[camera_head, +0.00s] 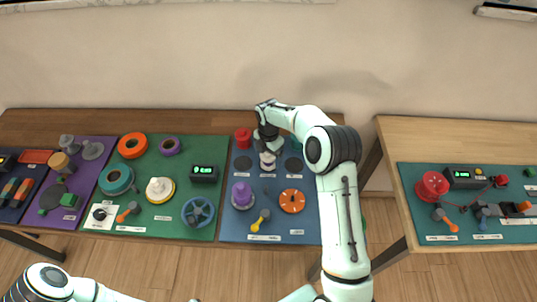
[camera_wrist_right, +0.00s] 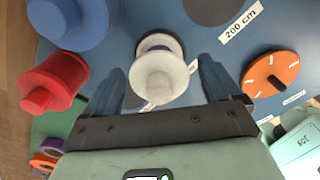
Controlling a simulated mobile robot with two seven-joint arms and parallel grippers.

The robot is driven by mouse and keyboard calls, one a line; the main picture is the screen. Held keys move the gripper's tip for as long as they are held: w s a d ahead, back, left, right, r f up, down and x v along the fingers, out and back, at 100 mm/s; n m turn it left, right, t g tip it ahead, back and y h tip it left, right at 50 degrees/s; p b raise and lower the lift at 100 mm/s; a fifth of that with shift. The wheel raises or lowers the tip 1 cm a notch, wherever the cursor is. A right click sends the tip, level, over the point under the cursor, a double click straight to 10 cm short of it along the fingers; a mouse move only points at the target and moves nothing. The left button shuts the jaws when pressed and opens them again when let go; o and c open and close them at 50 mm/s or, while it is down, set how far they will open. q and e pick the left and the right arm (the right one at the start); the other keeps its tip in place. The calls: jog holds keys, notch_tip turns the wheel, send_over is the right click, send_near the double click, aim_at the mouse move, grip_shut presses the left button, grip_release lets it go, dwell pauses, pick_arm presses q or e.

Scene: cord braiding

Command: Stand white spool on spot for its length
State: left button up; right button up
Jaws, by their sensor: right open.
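The white spool (camera_head: 267,160) stands on the blue mat (camera_head: 272,228), between the left dark spot (camera_head: 243,163) and the right dark spot (camera_head: 293,163). A label lies just in front of it. My right gripper (camera_head: 267,146) is over it. In the right wrist view the spool (camera_wrist_right: 160,76) is between the fingertips of my open gripper (camera_wrist_right: 163,82), with a gap on each side. A short white cord end shows beside it. What lies under the spool is hidden. A dark spot (camera_wrist_right: 212,8) labelled 200 cm is near it. My left gripper is out of view.
A red spool (camera_wrist_right: 55,82) and a blue spool (camera_wrist_right: 72,20) stand close to the gripper. An orange dial (camera_head: 292,200), a purple spool (camera_head: 242,195) and a yellow tool (camera_head: 259,220) are nearer on the mat. A green mat (camera_head: 140,215) with several items adjoins on the left.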

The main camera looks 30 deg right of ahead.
notch_tip(320, 180, up, 12)
jog(key=shift+f+p, duration=0.2)
jog(key=shift+p, duration=0.35)
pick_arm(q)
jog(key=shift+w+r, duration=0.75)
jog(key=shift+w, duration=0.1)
pick_arm(e)
jog(key=shift+r, duration=0.15)
